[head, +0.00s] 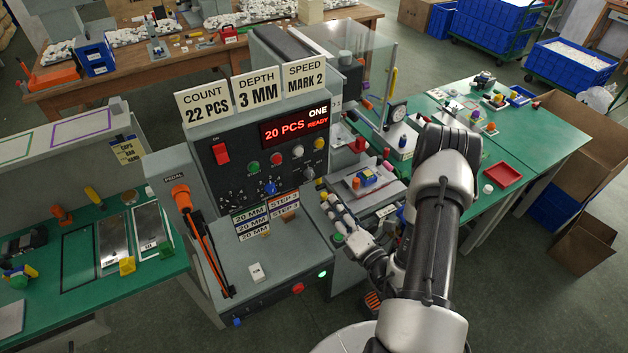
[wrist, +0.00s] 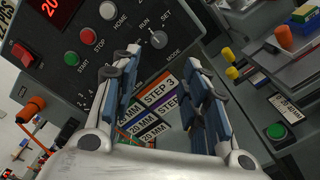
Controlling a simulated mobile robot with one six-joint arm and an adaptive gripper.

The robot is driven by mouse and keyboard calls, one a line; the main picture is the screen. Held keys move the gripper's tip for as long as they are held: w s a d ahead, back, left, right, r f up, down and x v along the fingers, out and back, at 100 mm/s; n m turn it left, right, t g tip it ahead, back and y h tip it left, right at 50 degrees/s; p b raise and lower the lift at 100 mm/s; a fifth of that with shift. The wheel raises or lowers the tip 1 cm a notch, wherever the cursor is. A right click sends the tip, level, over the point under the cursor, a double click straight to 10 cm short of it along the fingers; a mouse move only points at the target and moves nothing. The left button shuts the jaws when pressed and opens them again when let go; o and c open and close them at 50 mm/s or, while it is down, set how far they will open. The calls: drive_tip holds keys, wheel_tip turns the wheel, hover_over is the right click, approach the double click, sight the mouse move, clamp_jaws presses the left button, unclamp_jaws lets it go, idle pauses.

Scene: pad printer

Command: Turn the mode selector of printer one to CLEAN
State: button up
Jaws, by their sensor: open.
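Printer one (head: 215,130) is a grey machine with a dark front panel; its red display reads "20 PCS", "ONE", "READY". Its mode selector (wrist: 158,39) is a small grey round knob in the wrist view, with RUN and SET printed above it and MODE below; I cannot make out where it points. It also shows small at the panel's lower right in the head view (head: 308,173). My gripper (wrist: 155,66) is open and empty, with the knob just beyond and between its fingertips, apart from them. In the head view my gripper (head: 332,213) is right of the panel's lower edge.
Green (wrist: 84,58), red (wrist: 87,35) and white (wrist: 108,10) buttons lie left of the knob. A red rocker switch (head: 221,154) and an orange-handled pedal lever (head: 181,196) are further left. STEP 3 and 20 MM labels (wrist: 158,88) sit below the panel.

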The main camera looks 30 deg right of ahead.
sight(312, 176)
drive_tip(key=w, duration=1.3)
drive_tip(key=shift+a, duration=0.3)
drive_tip(key=shift+c, duration=0.2)
clamp_jaws()
